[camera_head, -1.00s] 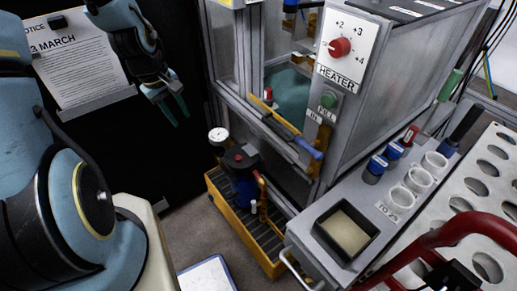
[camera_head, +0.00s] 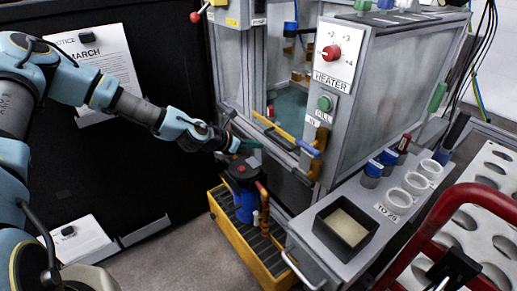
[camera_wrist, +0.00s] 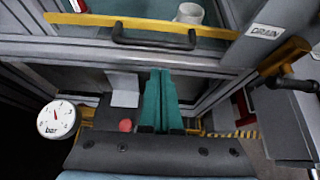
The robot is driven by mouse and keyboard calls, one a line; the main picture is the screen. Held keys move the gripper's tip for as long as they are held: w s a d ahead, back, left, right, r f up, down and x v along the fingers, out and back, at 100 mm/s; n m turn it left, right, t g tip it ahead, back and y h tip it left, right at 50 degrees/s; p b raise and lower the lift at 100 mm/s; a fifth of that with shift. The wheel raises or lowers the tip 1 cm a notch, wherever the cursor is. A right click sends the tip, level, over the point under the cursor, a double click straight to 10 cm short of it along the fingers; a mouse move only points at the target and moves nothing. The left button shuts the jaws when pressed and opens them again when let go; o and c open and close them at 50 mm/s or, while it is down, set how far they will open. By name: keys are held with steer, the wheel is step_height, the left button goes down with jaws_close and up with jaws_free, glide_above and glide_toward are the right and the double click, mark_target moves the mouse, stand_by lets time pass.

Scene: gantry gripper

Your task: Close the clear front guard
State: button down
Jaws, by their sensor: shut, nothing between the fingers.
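The front of the machine has a yellow-edged bar with a dark handle (camera_head: 283,134), which I take to be the top edge of the clear front guard. In the wrist view the yellow bar (camera_wrist: 215,29) crosses the upper part, with the black handle (camera_wrist: 153,38) on it. The clear panel itself is hard to make out. The opening above the bar is uncovered. My gripper (camera_head: 256,146) is shut and empty, just in front of and left of the bar. In the wrist view its green fingertips (camera_wrist: 161,72) point toward the handle, apparently a little below it and apart from it.
A blue pump (camera_head: 244,203) stands in a yellow tray (camera_head: 262,262) below my gripper. A pressure gauge (camera_wrist: 57,119) is at left in the wrist view. A white cup (camera_wrist: 188,13) sits inside the machine. A shelf with an open bin (camera_head: 346,228) and cups juts out at right.

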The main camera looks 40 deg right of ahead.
steer(key=x, duration=0.8)
steer(key=shift+d+f+p, duration=0.25)
steer(key=shift+p, duration=0.15)
steer(key=shift+s, duration=0.1)
step_height(320, 180, up, 33)
steer(key=p, duration=1.6)
steer(key=shift+r, duration=0.1)
